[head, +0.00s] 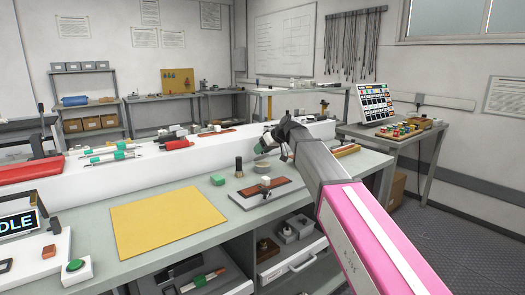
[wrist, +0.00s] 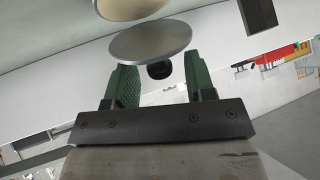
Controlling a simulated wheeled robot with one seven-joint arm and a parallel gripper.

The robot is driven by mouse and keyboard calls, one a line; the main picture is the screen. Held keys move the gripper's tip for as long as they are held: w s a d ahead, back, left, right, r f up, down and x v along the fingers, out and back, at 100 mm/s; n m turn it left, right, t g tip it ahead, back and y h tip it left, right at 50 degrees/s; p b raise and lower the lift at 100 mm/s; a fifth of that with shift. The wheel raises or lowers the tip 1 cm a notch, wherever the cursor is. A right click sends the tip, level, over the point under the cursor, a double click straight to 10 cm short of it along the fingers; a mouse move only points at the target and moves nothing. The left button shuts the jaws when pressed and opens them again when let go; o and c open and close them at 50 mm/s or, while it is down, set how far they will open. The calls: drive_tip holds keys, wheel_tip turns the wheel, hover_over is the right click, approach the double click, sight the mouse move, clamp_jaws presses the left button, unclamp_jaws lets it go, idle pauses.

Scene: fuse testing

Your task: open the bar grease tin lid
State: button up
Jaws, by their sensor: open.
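The bar grease tin (head: 262,165) shows as a small pale round shape just below my gripper in the head view, partly hidden by it. In the wrist view, a cream-faced round (wrist: 130,8), apparently the tin, is cut off by the top edge. A grey-rimmed disc, apparently its lid (wrist: 150,40), is tilted away from it. A small black knob (wrist: 160,71) sits by the disc, in line with the gap between my fingers. My gripper (wrist: 155,82) has its two green fingers apart, with clear space on both sides of the knob. It also shows in the head view (head: 268,143).
A yellow mat (head: 167,221) lies to the left. A white raised shelf (head: 110,178) runs behind them, with tools on it.

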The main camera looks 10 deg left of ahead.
clamp_jaws()
drive_tip(key=shift+a, duration=0.1)
drive_tip(key=shift+w+a+r+m+g+h, duration=0.15)
drive_tip(key=shift+w+a+r+g+h, duration=0.05)
drive_tip(key=shift+w+a+g+h, duration=0.4)
drive_tip(key=shift+w+a+r+m+g+h, duration=0.2)
drive_tip(key=shift+w+a+g+h, duration=0.15)
drive_tip(key=shift+h, duration=0.35)
drive_tip(key=shift+w+a+f+m+g+h, duration=0.1)
drive_tip(key=shift+w+a+g+h, duration=0.2)
drive_tip(key=shift+g+h, duration=0.2)
drive_tip(key=shift+w+a+r+m+g+h, duration=0.15)
drive_tip(key=shift+a+g+h, duration=0.2)
drive_tip(key=shift+h, duration=0.3)
drive_tip(key=shift+w+a+f+m+g+h, duration=0.15)
drive_tip(key=shift+w+a+g+h, duration=0.1)
drive_tip(key=shift+g+h, duration=0.3)
